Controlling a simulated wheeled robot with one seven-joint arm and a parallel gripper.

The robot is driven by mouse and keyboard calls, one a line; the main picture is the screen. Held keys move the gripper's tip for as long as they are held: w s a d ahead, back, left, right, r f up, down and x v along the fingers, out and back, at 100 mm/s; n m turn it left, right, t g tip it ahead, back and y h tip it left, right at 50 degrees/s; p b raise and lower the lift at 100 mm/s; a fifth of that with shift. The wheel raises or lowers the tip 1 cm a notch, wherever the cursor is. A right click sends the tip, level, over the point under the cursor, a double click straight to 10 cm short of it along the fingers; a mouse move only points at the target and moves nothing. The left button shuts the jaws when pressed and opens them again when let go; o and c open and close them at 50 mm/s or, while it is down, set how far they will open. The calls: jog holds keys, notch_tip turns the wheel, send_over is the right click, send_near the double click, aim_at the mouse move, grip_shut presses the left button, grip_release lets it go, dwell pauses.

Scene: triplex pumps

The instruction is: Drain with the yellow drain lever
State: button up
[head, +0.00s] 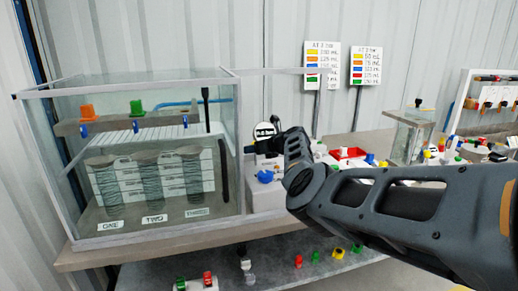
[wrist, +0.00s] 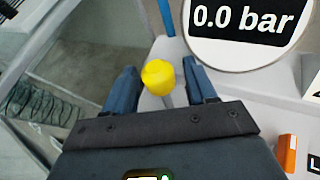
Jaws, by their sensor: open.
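A yellow rounded knob on a thin stem (wrist: 158,77), which looks like the yellow drain lever, stands between the two blue fingers of my gripper (wrist: 160,88) in the wrist view. My gripper is open, with a visible gap between the knob and each finger. How near the fingers are in depth is hard to tell. In the head view, my gripper (head: 284,143) is beside the round gauge (head: 265,131), and I cannot make out the yellow knob there. The gauge (wrist: 247,22) reads 0.0 bar in the wrist view.
A glass tank (head: 235,200) with cylinders labelled ONE, TWO and THREE stands at left. A blue knob (head: 266,176) sits on the white housing below my gripper. Colour charts (head: 322,65) stand behind.

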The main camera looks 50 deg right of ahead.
jog(key=v, duration=0.7)
jog(key=shift+s+p, duration=0.3)
jog(key=shift+p, duration=0.1)
jog(key=shift+r, duration=0.1)
